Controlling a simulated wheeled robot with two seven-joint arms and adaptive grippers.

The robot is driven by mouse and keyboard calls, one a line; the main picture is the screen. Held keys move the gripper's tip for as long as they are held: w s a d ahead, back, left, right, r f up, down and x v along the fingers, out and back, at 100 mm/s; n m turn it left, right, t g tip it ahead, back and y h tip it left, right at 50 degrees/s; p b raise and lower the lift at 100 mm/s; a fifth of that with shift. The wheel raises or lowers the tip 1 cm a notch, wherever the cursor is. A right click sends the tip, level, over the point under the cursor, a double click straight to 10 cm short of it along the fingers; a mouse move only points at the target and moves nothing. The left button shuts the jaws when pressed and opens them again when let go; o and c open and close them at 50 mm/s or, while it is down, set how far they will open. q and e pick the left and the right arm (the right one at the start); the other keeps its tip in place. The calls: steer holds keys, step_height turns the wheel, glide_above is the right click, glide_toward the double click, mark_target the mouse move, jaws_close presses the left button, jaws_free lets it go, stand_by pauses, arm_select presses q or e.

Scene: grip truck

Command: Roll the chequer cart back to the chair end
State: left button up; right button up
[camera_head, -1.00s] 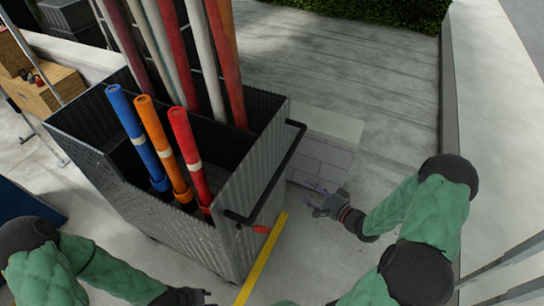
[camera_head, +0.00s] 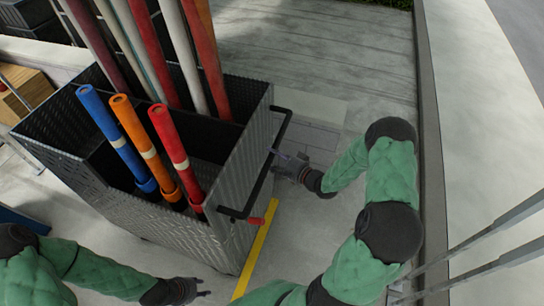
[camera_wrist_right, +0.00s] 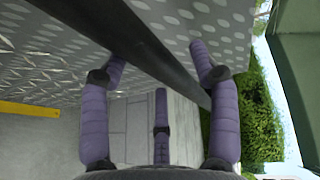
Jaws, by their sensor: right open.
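The chequer cart (camera_head: 175,222) is a dark diamond-plate box holding several poles and three coloured tubes, blue, orange and red. My right gripper (camera_head: 283,160) is at the handle's middle, fingers open. In the right wrist view the handle bar (camera_wrist_right: 150,50) passes between the open purple fingers (camera_wrist_right: 160,85), with the plate wall behind. My left gripper (camera_head: 202,290) is low near the cart's front corner, apart from it; its fingers are small and partly cut by the view. No chair shows.
A yellow floor line (camera_head: 256,258) runs beside the cart. A grey kerb (camera_head: 428,150) bounds the paving at right. Wooden boxes (camera_head: 22,95) are at far left.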

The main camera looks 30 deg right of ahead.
steer(key=shift+w+a+f, duration=0.1)
steer(key=shift+w+a, duration=0.1)
steer(key=shift+w, duration=0.45)
jaws_close()
